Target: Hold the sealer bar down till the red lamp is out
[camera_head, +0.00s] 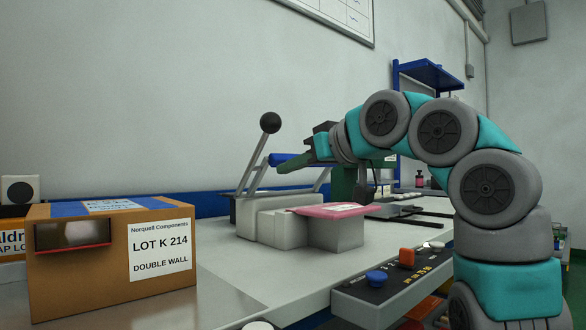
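The sealer (292,226) is a light grey block on the bench with slanted grey arms. A blue bar (284,159) shows between the arms, raised above the block. A grey lever with a black ball knob (270,123) stands up on its left. A pink pouch (330,209) with a white label lies on the block. My gripper (297,161) is at the blue bar, with a green finger across it; contact and finger opening are unclear. An orange-red square piece (407,256) sits on the front control panel; I cannot tell whether it is the lamp or lit.
A cardboard box (110,260) marked LOT K 214 stands at the front left. The dark control panel (392,283) on the bench's front edge has a blue knob (376,277). A blue shelf frame (433,75) stands behind my arm. Bare bench lies between box and sealer.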

